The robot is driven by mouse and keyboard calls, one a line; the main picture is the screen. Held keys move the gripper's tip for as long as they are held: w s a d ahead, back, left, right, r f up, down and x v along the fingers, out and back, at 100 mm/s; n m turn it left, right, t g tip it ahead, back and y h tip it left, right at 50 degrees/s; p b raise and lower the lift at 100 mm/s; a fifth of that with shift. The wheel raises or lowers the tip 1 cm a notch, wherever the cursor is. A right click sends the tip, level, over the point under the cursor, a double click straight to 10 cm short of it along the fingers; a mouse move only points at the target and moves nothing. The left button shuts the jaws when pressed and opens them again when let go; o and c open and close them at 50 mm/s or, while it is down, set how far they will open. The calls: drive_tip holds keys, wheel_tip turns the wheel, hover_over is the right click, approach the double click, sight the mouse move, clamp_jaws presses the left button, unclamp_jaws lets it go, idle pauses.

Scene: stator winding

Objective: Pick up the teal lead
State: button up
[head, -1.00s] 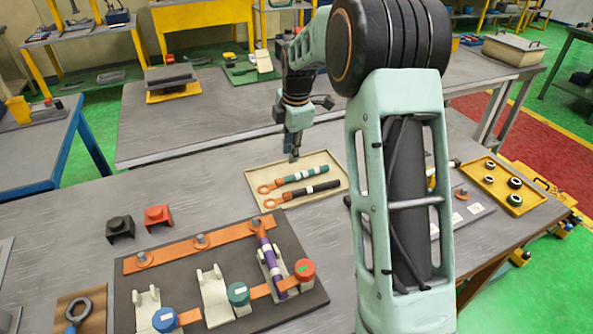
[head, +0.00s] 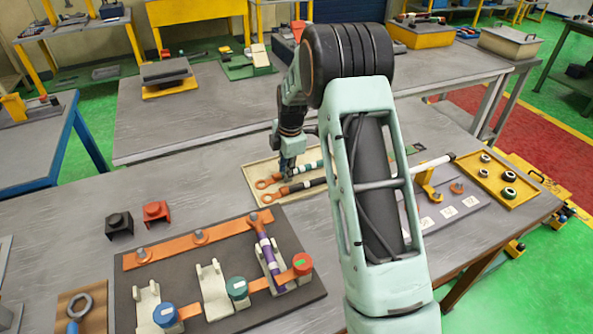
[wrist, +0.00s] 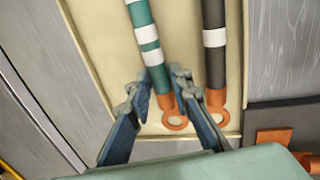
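The teal lead (head: 308,168) has white bands and a copper ring lug at its near end. It lies in a shallow cream tray (head: 250,169), above a parallel black lead (head: 312,184). It also shows in the wrist view (wrist: 146,38). My gripper (head: 287,176) is low over the tray at the lug end of the teal lead. In the wrist view my gripper (wrist: 161,90) is open, one finger on each side of the lead just above its lug. The right finger is between the two leads. I cannot tell whether either finger touches the lead.
The black lead's lug (wrist: 213,117) is close to the right finger. A dark fixture board (head: 215,308) with copper bars, a purple lead and coloured caps stands in front. A yellow tray (head: 518,203) with rings is at right. Black and red blocks (head: 156,212) sit at left.

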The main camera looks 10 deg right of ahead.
clamp_jaws()
drive_tip(key=shift+r, duration=0.15)
